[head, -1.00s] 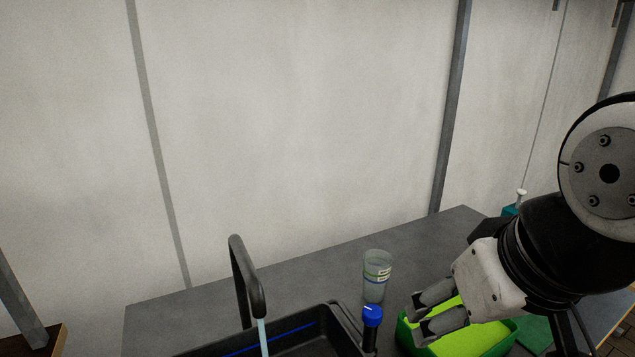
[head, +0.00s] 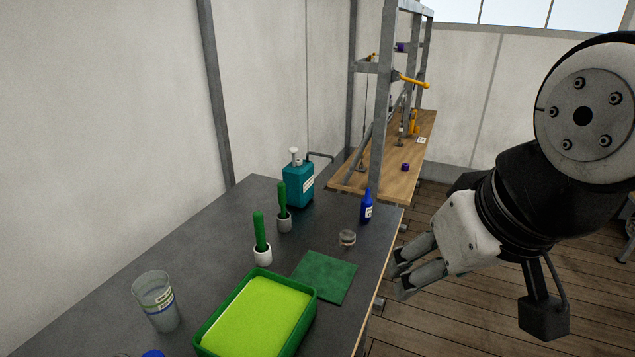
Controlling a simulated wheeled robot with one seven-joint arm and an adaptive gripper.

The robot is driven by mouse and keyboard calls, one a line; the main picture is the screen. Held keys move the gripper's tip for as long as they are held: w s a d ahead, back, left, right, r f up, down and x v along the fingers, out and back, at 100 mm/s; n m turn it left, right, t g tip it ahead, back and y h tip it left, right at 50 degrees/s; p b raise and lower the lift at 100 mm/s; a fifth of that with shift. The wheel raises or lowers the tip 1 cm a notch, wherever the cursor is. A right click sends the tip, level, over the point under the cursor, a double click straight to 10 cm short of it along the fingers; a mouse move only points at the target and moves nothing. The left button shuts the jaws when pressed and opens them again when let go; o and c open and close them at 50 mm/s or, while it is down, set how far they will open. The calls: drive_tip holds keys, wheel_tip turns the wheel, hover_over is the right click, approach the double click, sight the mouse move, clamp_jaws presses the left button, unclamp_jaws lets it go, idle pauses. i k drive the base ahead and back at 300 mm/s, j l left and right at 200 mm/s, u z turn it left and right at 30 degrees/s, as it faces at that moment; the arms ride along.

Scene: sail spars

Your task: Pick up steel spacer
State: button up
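A small round metallic piece (head: 347,238), which looks like the steel spacer, sits on the dark grey bench top near its right edge. It stands between a blue bottle and a green mat. My gripper (head: 400,275) is in the head view, to the right of and below the metallic piece in the picture, beyond the bench edge. Its two fingers are apart with nothing between them. The gripper does not touch the piece.
Around the piece are the blue bottle (head: 366,206), green mat (head: 325,277), green tray (head: 309,301), two green-handled tools (head: 262,252) (head: 284,222) and a teal pump bottle (head: 298,184). A clear cup (head: 158,306) stands left. A wooden shelf bench (head: 352,181) is behind.

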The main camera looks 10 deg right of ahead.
sight(347, 238)
drive_tip(key=i+l, duration=0.7)
drive_tip(key=i, duration=0.15)
drive_tip(key=k+z, duration=0.05)
